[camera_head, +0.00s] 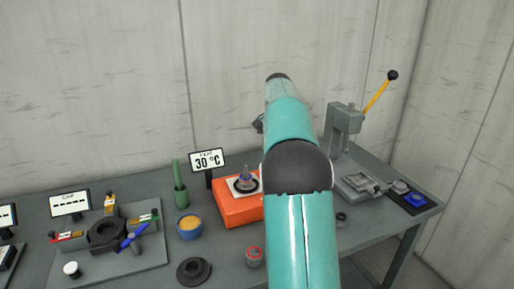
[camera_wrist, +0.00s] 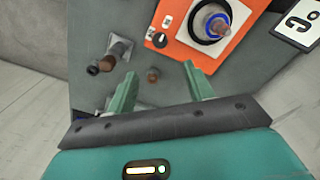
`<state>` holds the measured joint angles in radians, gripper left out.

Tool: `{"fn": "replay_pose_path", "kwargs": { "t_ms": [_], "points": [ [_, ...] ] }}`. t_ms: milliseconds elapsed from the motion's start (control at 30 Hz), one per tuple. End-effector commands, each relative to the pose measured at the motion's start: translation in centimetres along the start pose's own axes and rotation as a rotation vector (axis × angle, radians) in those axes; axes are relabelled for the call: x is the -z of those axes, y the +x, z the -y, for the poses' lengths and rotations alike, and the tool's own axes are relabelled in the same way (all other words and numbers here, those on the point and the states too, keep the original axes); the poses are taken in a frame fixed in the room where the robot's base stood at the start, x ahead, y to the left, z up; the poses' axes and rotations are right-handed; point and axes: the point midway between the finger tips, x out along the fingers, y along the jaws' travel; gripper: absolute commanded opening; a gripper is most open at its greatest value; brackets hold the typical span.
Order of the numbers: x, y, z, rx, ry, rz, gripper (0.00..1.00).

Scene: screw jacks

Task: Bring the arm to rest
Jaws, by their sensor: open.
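My teal arm (camera_head: 300,220) reaches out from the bottom of the head view over the bench, and its far end stands in front of the back wall. The arm hides most of my gripper in that view. In the wrist view my gripper (camera_wrist: 160,69) shows two green fingers spread wide apart. Nothing is between the fingers, and they hold nothing. The orange heater (camera_wrist: 205,45) lies beyond the fingertips, with a small vessel (camera_wrist: 216,23) on its plate. The same orange heater (camera_head: 238,206) is left of the arm in the head view.
A grey press (camera_head: 345,130) with a yellow lever (camera_head: 378,95) stands right of the arm. A temperature sign (camera_head: 208,161), green cylinder (camera_head: 180,190), blue cup (camera_head: 189,227) and valve-like fixture (camera_head: 108,232) stand to the left. A red-rimmed cup (camera_head: 254,256) is close beside the arm.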

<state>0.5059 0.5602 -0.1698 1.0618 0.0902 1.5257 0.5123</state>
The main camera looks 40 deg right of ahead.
Motion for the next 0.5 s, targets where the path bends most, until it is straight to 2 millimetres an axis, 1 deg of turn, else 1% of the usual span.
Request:
{"fn": "replay_pose_path", "kwargs": {
  "t_ms": [267, 367, 467, 500],
  "points": [
    [-0.3, -0.2, 0.1, 0.003, -0.007, -0.002, 0.52],
    [-1.6, -1.0, 0.5, 0.016, -0.038, -0.012, 0.52],
    [-4.1, -2.3, 1.0, 0.038, -0.096, -0.031, 0.52],
    [-5.5, -2.9, 1.1, 0.049, -0.127, -0.04, 0.52]
  ]
}}
